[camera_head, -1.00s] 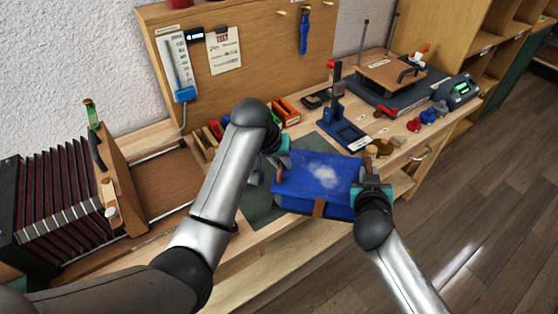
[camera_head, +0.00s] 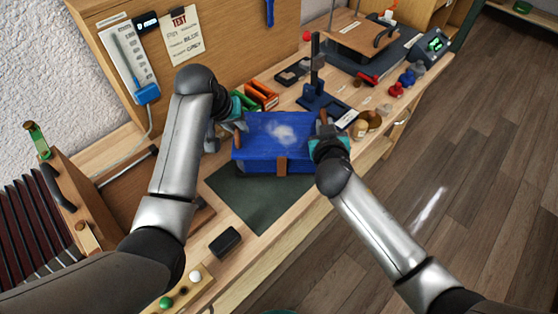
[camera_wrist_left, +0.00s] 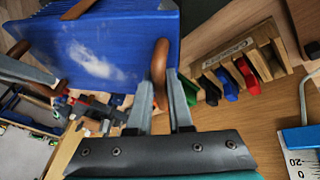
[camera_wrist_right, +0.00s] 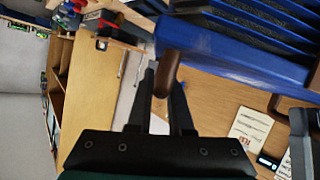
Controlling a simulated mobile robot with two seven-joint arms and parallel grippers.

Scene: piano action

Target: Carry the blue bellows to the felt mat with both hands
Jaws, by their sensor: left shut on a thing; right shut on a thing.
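The blue bellows (camera_head: 265,140) has a pale worn patch on top and a brown strap on its front. It is held between my two grippers, over the back part of the dark green felt mat (camera_head: 262,200). My left gripper (camera_head: 232,130) is shut on a brown handle (camera_wrist_left: 160,62) at the bellows' left end. My right gripper (camera_head: 326,136) is shut on the brown handle (camera_wrist_right: 166,75) at the right end. The blue bellows fills the upper left of the left wrist view (camera_wrist_left: 105,50). I cannot tell whether its underside touches the mat.
A small black block (camera_head: 225,242) lies in front of the mat. A blue lever press (camera_head: 318,95) stands behind the bellows, with orange boxes (camera_head: 262,94) nearby. Small cups (camera_head: 367,122) sit to the right. An accordion (camera_head: 40,220) is at the left.

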